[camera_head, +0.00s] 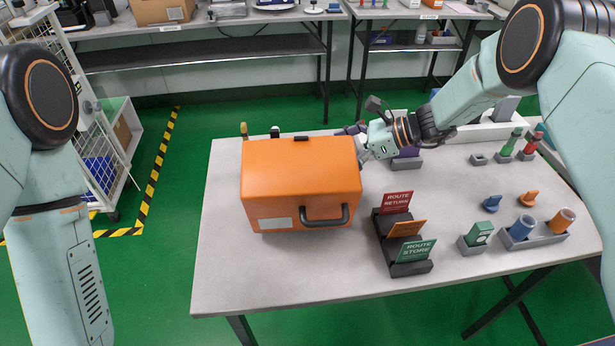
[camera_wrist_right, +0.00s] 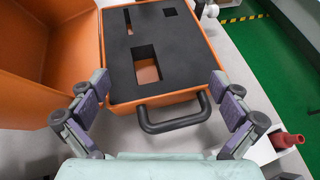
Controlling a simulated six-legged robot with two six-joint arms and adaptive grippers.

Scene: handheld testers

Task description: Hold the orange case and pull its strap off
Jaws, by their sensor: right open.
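An orange case (camera_head: 300,183) stands on the grey table in the head view. It has a black handle (camera_head: 325,217) on the side facing me and a pale label. My right gripper (camera_head: 364,150) is at the case's right side, partly hidden. In the right wrist view, its open fingers (camera_wrist_right: 158,84) spread to either side of an orange part with black foam (camera_wrist_right: 130,85), with a black handle (camera_wrist_right: 175,125) between them. Whether they touch it I cannot tell. I cannot make out a strap. My left arm shows at the left, its gripper out of view.
A black card holder (camera_head: 405,250) with red, orange and green cards stands right of the case. Small testers, a green box (camera_head: 481,233) and a grey cup tray (camera_head: 540,238) stand farther right. The table's front left is clear.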

